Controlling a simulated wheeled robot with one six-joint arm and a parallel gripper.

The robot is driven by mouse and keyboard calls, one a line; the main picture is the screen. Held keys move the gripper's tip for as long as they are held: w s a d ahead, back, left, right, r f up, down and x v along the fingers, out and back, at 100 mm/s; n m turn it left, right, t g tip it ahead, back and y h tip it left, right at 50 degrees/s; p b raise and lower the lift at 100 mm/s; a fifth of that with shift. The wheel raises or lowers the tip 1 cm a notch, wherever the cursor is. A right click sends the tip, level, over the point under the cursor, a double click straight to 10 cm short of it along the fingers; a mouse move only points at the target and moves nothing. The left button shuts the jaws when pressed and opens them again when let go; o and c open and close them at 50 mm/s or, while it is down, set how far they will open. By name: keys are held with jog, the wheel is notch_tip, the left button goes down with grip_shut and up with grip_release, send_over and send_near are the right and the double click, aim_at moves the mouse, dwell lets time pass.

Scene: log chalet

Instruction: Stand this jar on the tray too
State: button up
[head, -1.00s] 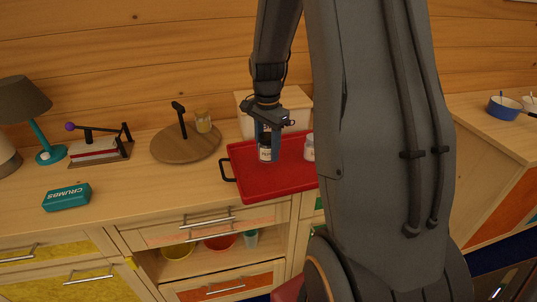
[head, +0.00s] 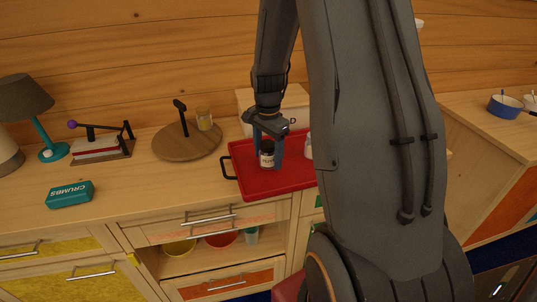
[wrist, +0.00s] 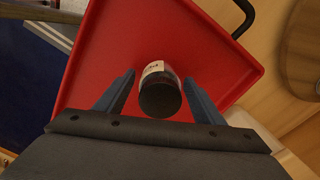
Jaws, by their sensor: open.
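The jar (head: 267,155) is dark with a black lid and a pale label. It stands upright on the red tray (head: 262,186), on its left part. It also shows in the wrist view (wrist: 160,90) from above, with the red tray (wrist: 120,50) under it. My gripper (head: 268,138) is open just above and around the jar in the head view. In the wrist view its blue fingers are spread on either side of the jar, with gaps on both sides. A second, paler jar (head: 308,146) stands on the tray, partly hidden by my arm.
The counter before the board is clear.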

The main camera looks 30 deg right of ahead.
jog(key=shift+r, duration=0.1)
notch_tip(320, 180, up, 12)
jog(key=b, duration=0.2)
jog(key=shift+b, duration=0.35)
jog(key=s+a+f+n, duration=0.3)
jog(key=s+a+n, duration=0.4)
jog(key=s+a+f+n+t, duration=0.1)
jog(key=s+a+f+n, duration=0.3)
jog(key=s+a+n, duration=0.4)
jog(key=shift+s+a+f, duration=0.15)
jog(key=shift+s+f, duration=0.05)
jog(key=shift+f, duration=0.05)
